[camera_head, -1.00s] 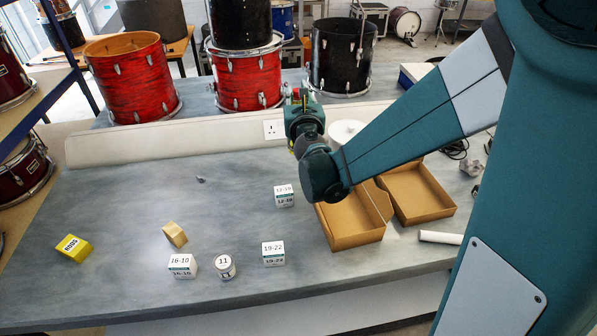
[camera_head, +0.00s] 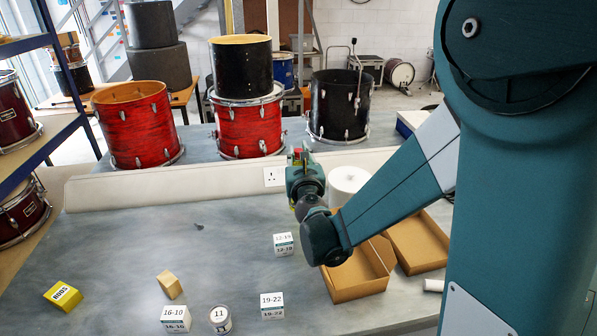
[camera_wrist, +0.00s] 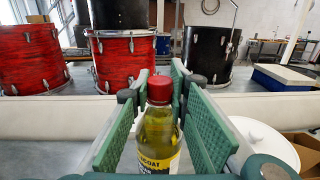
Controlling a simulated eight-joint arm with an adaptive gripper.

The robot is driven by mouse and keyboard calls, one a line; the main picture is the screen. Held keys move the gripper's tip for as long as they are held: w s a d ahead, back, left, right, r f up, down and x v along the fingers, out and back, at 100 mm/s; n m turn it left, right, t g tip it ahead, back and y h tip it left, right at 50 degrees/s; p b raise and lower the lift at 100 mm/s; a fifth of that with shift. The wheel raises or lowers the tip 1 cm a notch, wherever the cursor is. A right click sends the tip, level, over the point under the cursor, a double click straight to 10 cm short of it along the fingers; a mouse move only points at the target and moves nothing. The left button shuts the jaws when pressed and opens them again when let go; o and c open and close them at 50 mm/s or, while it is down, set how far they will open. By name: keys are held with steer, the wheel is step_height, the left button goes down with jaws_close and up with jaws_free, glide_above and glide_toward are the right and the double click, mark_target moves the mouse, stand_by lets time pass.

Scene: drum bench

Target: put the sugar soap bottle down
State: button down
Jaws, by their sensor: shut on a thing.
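My gripper (camera_head: 299,160) is over the back part of the grey bench, in front of the pale upright strip at its rear. In the wrist view my gripper (camera_wrist: 161,92) has its green ribbed pads shut on a bottle (camera_wrist: 158,135), one on each side. The bottle has a red cap, yellow-green contents and a yellow and black label whose visible letters read "COAT"; "sugar soap" cannot be read. The bottle looks upright. Its base is hidden, so I cannot tell whether it touches the bench. In the head view my gripper mostly hides it.
An open cardboard box (camera_head: 358,291) and a white round object (camera_head: 347,182) are right of my gripper. Labelled white blocks (camera_head: 283,244) (camera_head: 272,305), a labelled tin (camera_head: 220,319), a wooden block (camera_head: 170,285) and a yellow box (camera_head: 63,296) stand forward. The left middle bench is mostly clear.

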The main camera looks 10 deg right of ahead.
steer(key=shift+f, duration=0.65)
steer(key=shift+f+b, duration=0.65)
steer(key=shift+f, duration=1.55)
steer(key=c, duration=2.2)
jaws_free()
steer(key=s+p, duration=0.1)
steer(key=s, duration=1.1)
steer(key=shift+a, duration=0.4)
steer(key=shift+d, duration=0.1)
